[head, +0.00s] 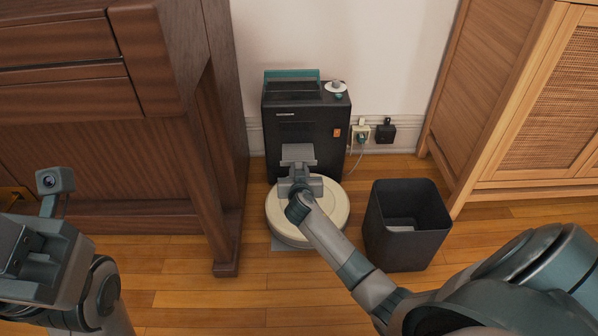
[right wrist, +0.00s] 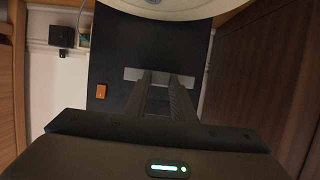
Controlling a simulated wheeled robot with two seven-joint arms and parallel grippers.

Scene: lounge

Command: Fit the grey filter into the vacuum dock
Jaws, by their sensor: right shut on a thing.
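The black vacuum dock (head: 330,128) stands upright against the wall, with a teal-edged bin at its top. My right gripper (head: 297,172) is in front of the dock's front face, shut on the grey filter (head: 298,152). In the right wrist view the filter (right wrist: 132,74) shows as a light grey bar across the fingertips (right wrist: 166,80), against the dock's dark face (right wrist: 118,48). I cannot tell whether it touches the dock, and the slot is not visible. My left gripper (head: 35,262) is at the left edge; its fingers cannot be made out.
A round cream robot vacuum (head: 334,212) sits at the dock's foot, below my right gripper. A dark bin (head: 408,240) stands to its right. A wooden desk (head: 100,150) bounds the left, a rattan-door cabinet (head: 500,110) the right. Plugs (head: 385,132) sit on the wall beside the dock.

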